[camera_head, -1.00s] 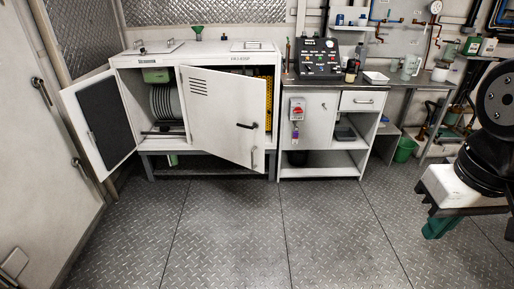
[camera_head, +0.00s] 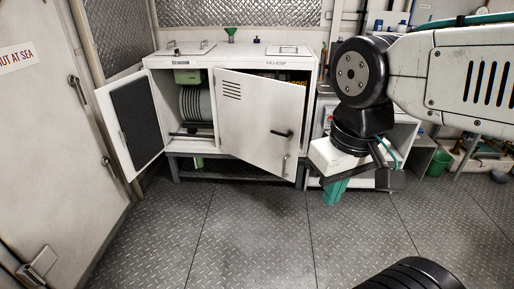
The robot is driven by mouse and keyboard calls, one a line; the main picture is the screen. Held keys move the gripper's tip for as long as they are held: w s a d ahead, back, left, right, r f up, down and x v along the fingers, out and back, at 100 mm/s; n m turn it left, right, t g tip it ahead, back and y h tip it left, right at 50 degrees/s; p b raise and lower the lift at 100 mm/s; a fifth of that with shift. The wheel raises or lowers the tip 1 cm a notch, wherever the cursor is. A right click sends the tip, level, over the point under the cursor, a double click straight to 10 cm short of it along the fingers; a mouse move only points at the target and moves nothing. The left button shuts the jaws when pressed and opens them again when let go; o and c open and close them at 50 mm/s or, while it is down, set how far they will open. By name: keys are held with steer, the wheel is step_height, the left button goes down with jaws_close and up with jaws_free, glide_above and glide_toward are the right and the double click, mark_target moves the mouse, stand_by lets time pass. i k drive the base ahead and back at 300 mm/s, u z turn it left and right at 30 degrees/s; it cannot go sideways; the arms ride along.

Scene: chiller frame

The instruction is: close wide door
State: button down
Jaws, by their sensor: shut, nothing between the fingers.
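The wide door (camera_head: 255,122) is the white vented door on the right side of the white cabinet (camera_head: 232,60). It stands partly open, swung out toward me, with a black handle (camera_head: 281,133) near its right edge. My gripper (camera_head: 335,192) has teal fingers pointing down. It is shut and empty, to the right of the door in the picture and apart from it. The narrower left door (camera_head: 135,116) is also open, with a dark inner panel.
A hose reel (camera_head: 196,104) shows inside the cabinet. My arm hides much of the workbench (camera_head: 403,130) on the right. A green bucket (camera_head: 438,163) stands farther right. The metal floor (camera_head: 250,235) before the cabinet is clear. A large door (camera_head: 55,130) is at left.

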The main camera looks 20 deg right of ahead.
mark_target(249, 107)
steer(key=u, duration=0.1)
steer(key=i, duration=0.75)
steer(key=z, duration=0.6)
steer(key=i, duration=0.55)
steer(key=z, duration=0.4)
